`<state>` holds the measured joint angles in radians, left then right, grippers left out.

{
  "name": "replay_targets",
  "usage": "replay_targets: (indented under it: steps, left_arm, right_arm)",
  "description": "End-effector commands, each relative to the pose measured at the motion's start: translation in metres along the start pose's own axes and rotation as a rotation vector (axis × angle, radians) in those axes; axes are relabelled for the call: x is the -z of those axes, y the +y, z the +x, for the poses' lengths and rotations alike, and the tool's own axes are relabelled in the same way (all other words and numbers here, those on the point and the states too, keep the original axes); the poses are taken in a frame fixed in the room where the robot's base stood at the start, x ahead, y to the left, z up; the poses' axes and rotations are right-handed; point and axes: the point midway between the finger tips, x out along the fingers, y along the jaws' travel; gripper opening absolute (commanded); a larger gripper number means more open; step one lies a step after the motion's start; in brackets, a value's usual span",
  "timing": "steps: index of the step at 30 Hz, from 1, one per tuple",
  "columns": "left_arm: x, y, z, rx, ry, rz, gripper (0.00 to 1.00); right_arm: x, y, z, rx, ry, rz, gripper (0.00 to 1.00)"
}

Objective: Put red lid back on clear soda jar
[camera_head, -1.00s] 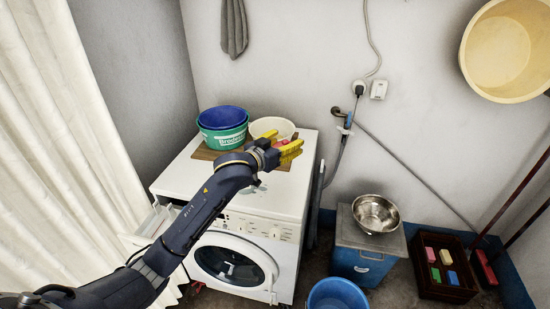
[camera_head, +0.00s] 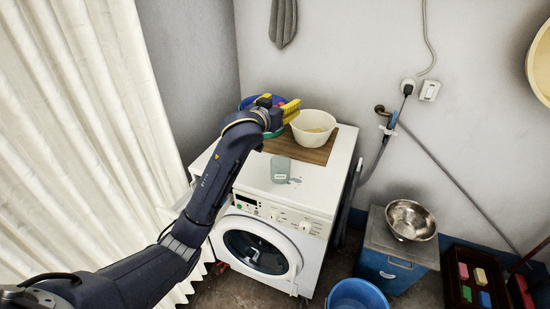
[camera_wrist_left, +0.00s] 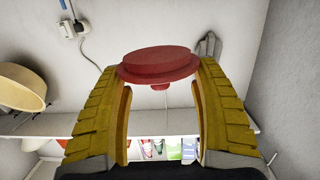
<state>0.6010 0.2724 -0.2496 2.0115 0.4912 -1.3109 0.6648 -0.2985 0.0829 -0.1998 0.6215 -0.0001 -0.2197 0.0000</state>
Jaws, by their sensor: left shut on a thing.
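The clear soda jar (camera_head: 281,170) stands upright on top of the white washing machine, near its front, with a small pale label. Its top appears uncovered. My left gripper (camera_head: 289,110) has yellow fingers and is up beside the white bowl, above and behind the jar, apart from it. In the left wrist view the red lid (camera_wrist_left: 158,64) is held between the two yellow fingers, its round rim touching both, with a small knob below it. In the head view the lid is mostly hidden by the fingers. My right gripper is not in view.
A white bowl (camera_head: 314,128) stands on a brown board (camera_head: 318,155) behind the jar. A steel bowl (camera_head: 410,220) stands to the right.

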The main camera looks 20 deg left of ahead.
Motion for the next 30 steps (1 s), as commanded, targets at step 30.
replay_targets:
  steps: [30]
  left_arm:
    - [-0.154,0.000,0.022,0.000,-0.002,0.001,0.42]
  right_arm:
    - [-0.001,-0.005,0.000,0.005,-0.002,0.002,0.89]
